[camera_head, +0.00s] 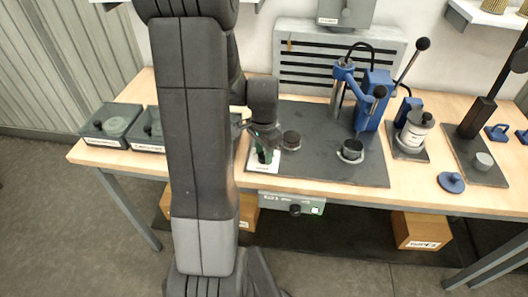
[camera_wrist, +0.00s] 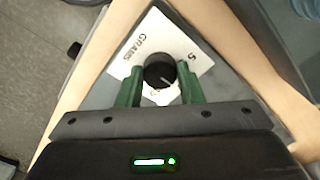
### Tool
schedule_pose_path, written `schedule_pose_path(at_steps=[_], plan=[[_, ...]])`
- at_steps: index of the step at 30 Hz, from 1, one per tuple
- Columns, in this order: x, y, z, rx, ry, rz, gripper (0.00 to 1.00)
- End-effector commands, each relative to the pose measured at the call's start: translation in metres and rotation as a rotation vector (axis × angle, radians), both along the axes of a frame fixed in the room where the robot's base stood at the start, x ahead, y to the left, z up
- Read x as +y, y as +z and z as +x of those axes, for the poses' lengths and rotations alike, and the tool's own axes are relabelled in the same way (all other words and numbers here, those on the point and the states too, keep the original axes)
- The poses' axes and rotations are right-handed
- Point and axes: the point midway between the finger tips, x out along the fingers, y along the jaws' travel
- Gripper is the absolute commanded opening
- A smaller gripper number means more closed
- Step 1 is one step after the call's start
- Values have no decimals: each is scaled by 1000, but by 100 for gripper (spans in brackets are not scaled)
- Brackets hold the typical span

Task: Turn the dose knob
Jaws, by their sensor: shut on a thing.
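The dose knob (camera_wrist: 159,74) is round and black with a thin pale pointer line. In the wrist view it sits in the middle of a white dial plate (camera_wrist: 192,45) that reads "GRAMS" and carries a "5". The pointer line runs toward the lower right. My gripper (camera_wrist: 160,72) has one green finger on each side of the knob and is shut on it. In the head view my gripper (camera_head: 264,154) reaches down to the white dial plate (camera_head: 258,166) at the dark mat's left front corner. The knob is hidden there by the fingers.
A blue lever press (camera_head: 374,98) stands on the dark mat (camera_head: 320,170). Lidded boxes (camera_head: 112,124) are at the left, partly behind my arm.

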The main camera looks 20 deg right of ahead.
Motion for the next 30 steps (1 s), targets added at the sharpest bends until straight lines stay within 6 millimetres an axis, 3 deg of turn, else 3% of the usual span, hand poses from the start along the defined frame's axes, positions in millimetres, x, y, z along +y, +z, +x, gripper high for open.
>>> schedule_pose_path(at_steps=[11,12,15,25,30], plan=[[-1,1,1,-4,-3,-2,11],[-1,1,1,-4,-3,-2,37],[-1,1,1,-3,-3,-2,55],[0,3,0,-1,-3,-1,55],[0,22,1,-5,-3,-3,55]])
